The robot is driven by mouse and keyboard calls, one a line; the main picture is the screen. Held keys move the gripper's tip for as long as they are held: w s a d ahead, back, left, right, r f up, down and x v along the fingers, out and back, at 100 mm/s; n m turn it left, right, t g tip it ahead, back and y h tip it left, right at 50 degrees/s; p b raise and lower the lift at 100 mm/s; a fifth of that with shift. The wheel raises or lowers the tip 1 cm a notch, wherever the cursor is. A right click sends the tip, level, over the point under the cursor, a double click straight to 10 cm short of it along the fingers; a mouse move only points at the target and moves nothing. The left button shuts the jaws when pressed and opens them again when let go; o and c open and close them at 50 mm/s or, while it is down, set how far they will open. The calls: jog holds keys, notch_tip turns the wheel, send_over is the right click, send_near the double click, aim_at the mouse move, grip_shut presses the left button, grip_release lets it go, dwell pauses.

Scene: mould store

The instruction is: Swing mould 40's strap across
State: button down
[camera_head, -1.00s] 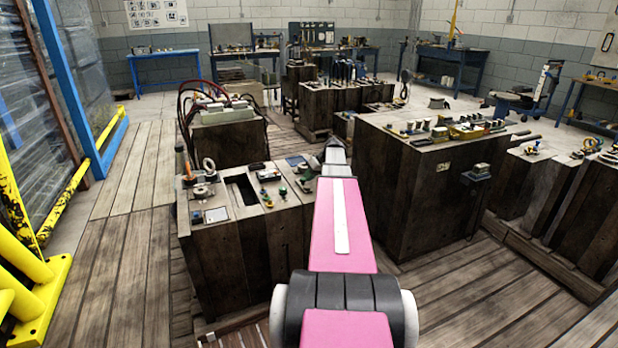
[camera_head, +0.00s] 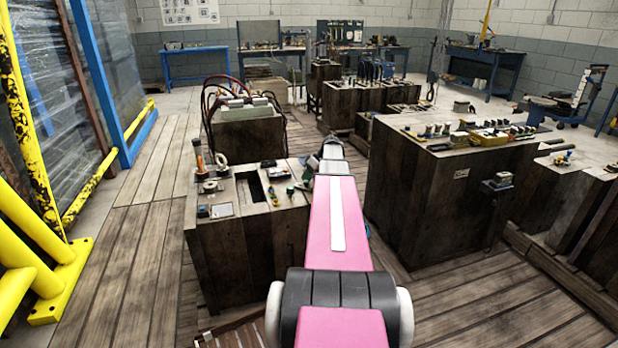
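Several dark block moulds stand on the plank floor, and I cannot read a number 40 on any of them. The nearest mould (camera_head: 250,250) is ahead, a little left of my pink arm. Its top carries a dark rectangular opening (camera_head: 251,187), a ring and small coloured fittings. A larger mould (camera_head: 405,205) stands to the right with a row of fittings on top and a small tag on its front. No strap can be made out for certain. My gripper (camera_head: 332,147) is at the far end of my arm, by the nearest mould's right edge; its fingers are too small to read.
A mould with red hoses (camera_head: 247,135) stands behind the nearest one. Yellow rails (camera_head: 40,240) and a blue-framed rack (camera_head: 95,80) line the left, with clear planks (camera_head: 140,235) beside them. Blue benches (camera_head: 195,65) stand along the back wall.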

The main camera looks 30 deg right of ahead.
aim_at(299, 186)
jog(key=shift+s+a, duration=0.2)
jog(key=shift+a, duration=0.6)
jog(key=shift+s+a, duration=0.15)
jog(key=shift+a, duration=0.6)
jog(key=shift+s+a, duration=0.7)
jog(key=shift+a, duration=0.25)
